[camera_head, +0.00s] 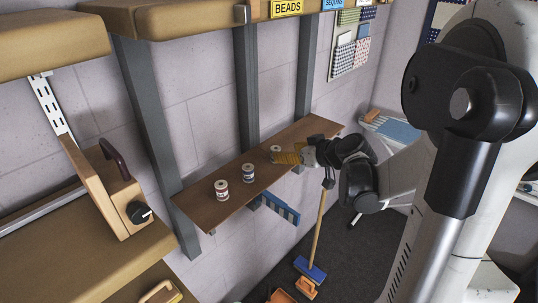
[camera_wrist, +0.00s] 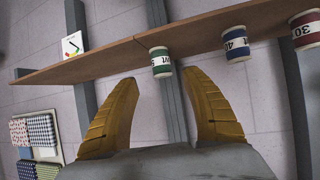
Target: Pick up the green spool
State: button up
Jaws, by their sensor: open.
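The green spool (camera_wrist: 161,69) shows in the wrist view with white ends and a white label, at the edge of a brown wooden shelf. My gripper (camera_wrist: 160,78) is open, its two yellow fingers spread to either side of the spool's picture position, with the spool at about the level of the fingertips. I cannot tell how deep it sits between them. In the head view my gripper (camera_head: 288,157) is at the shelf beside the spool (camera_head: 276,149), whose white top shows while its body is mostly hidden by the fingers.
A blue spool (camera_head: 248,174) and a red spool (camera_head: 221,190) stand in a row on the same narrow wooden shelf (camera_head: 205,205). Grey posts (camera_head: 247,90) rise behind it. A wooden case (camera_head: 115,190) is at left. A blue broom (camera_head: 310,270) stands below the shelf.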

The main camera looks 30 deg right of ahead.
aim_at(278, 149)
jog(key=x, duration=0.4)
jog(key=b+x, duration=0.1)
jog(key=x, duration=0.1)
jog(key=shift+w+a+r, duration=0.15)
jog(key=shift+w, duration=0.15)
jog(key=shift+r, duration=0.1)
jog(key=c, duration=1.1)
